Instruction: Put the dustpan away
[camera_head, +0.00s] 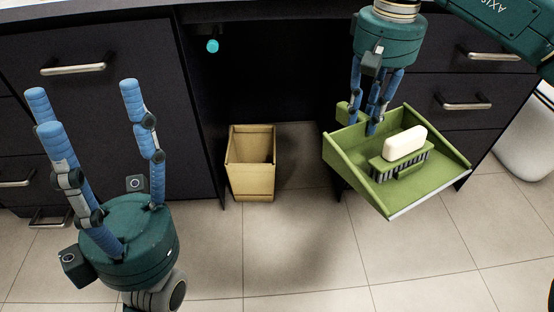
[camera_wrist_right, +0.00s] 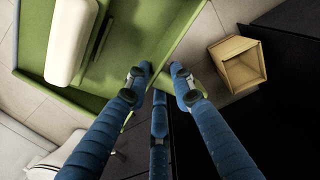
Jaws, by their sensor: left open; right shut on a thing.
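The green dustpan (camera_head: 359,158) is held in the air in front of the dark cabinet in the head view. A brush (camera_head: 400,167) with dark bristles and a white block-like top (camera_head: 404,143) lies in its pan. My right gripper (camera_head: 369,122) is shut on the dustpan at its back left side. In the right wrist view, its blue fingers (camera_wrist_right: 160,85) close at the green edge of the dustpan (camera_wrist_right: 120,100); the exact contact is partly hidden. My left gripper (camera_head: 88,105) is open and empty at the left, fingers pointing up.
A tan open bin (camera_head: 252,183) stands on the tiled floor in the dark recess under the counter. Drawers with metal handles (camera_head: 467,104) flank the recess. A white rounded object (camera_head: 528,140) stands at the right.

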